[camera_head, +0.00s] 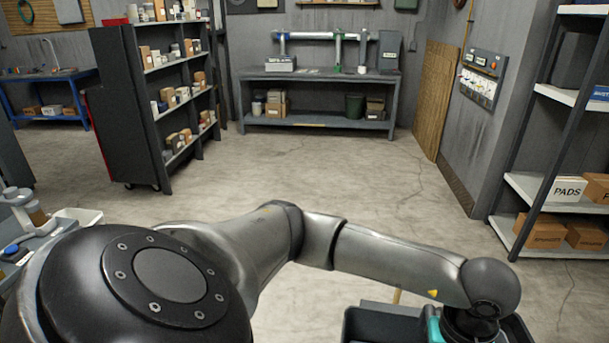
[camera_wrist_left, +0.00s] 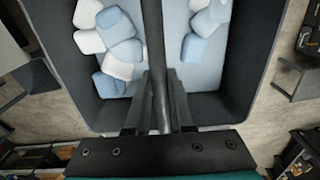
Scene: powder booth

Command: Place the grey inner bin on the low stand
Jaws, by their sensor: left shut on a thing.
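The grey inner bin (camera_wrist_left: 252,55) fills most of the left wrist view, with a dark rim and a pale inside. Several white and light-blue soft-looking pieces (camera_wrist_left: 115,35) lie in it. My left gripper (camera_wrist_left: 160,102) is shut on the bar-like handle (camera_wrist_left: 158,65) that crosses the middle of the bin. In the head view only part of the dark bin (camera_head: 380,325) shows at the bottom right, below my left wrist. Its base is cut off there. I cannot make out the low stand in either view. My right gripper is out of view.
A dark shelf unit (camera_head: 128,110) stands at left and a workbench (camera_head: 318,76) at the back wall. A shelf rack (camera_head: 545,190) with boxes is at right. A tray of tools (camera_head: 75,216) shows at lower left. The middle floor (camera_head: 330,175) is clear.

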